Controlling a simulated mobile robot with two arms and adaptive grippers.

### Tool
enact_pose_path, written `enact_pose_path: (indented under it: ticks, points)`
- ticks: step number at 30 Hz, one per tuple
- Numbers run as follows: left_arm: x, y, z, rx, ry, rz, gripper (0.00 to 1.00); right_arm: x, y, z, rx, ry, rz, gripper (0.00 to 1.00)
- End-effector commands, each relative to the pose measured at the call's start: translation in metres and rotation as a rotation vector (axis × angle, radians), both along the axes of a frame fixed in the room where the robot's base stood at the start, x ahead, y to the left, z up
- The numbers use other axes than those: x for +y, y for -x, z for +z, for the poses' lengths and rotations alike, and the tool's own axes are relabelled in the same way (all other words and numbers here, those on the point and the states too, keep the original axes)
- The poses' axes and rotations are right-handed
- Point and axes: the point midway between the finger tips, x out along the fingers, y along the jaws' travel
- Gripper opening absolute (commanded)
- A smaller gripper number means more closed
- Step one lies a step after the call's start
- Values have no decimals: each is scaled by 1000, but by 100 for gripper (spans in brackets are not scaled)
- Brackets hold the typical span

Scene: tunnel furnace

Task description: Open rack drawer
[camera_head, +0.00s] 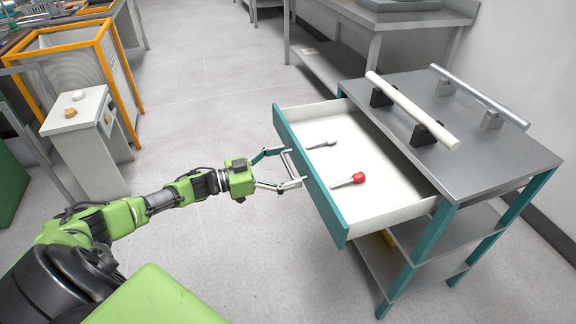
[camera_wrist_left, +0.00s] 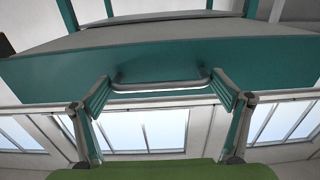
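The rack drawer (camera_head: 312,187) has a teal front and a white inside, and it stands pulled well out of the rack (camera_head: 470,165). Its front also fills the left wrist view (camera_wrist_left: 160,62). A grey bar handle (camera_wrist_left: 160,87) is on the drawer front. My left gripper (camera_head: 283,168) is at the handle with its two fingers spread wide, one near each end of the bar. The fingers also show in the left wrist view (camera_wrist_left: 162,95); whether they touch the handle I cannot tell. My right gripper is not in view.
A red-tipped tool (camera_head: 349,180) and a grey tool (camera_head: 321,144) lie in the drawer. Two long rods, one white (camera_head: 411,109) and one metal (camera_head: 478,95), rest on holders on the rack top. A white pedestal (camera_head: 88,139) stands at left. The floor between is clear.

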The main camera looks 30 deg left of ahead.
Motion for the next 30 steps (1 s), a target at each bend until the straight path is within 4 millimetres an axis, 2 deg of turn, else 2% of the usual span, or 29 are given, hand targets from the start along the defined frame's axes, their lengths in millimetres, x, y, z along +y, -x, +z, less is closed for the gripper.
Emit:
enact_pose_path:
  ticks: [9, 13, 24, 30]
  points:
    - [0, 0, 0, -1, -1, 0, 100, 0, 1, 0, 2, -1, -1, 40]
    - [6, 7, -1, 2, -2, 1, 100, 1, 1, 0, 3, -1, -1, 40]
    - [48, 61, -2, 4, -3, -1, 100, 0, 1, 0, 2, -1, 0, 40]
    - [66, 84, 0, 1, -1, 0, 100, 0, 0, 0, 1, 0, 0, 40]
